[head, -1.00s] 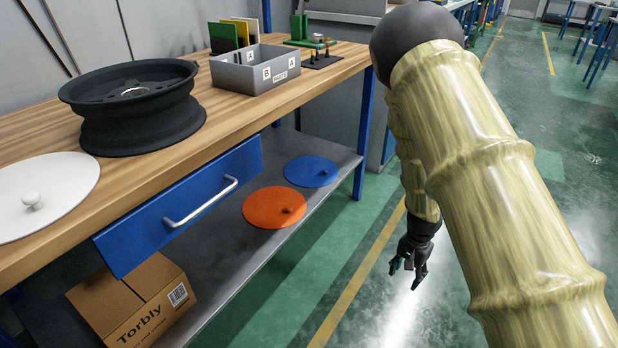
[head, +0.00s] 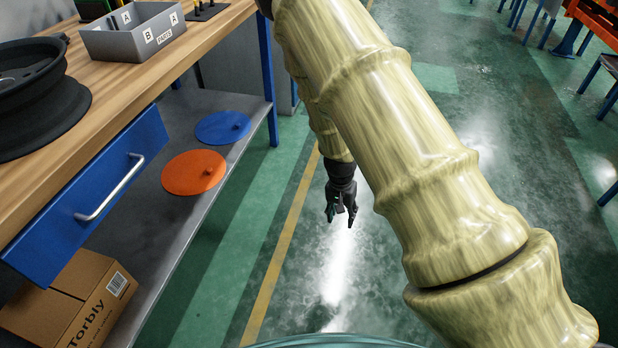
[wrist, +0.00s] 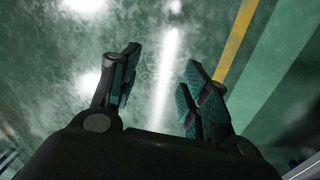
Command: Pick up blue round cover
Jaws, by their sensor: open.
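My gripper (head: 341,222) hangs over the open floor to the right of the shelf, fingers pointing down, apart from both covers. In the wrist view my gripper (wrist: 160,88) is open with only green floor between its fingers.
The blue drawer (head: 88,195) with its handle overhangs the shelf's near part. A blue table leg (head: 267,75) stands beyond the blue cover. A cardboard box (head: 70,305) is at lower left. A wheel rim (head: 45,115) and grey parts bin (head: 130,42) stand on the bench. The floor is clear.

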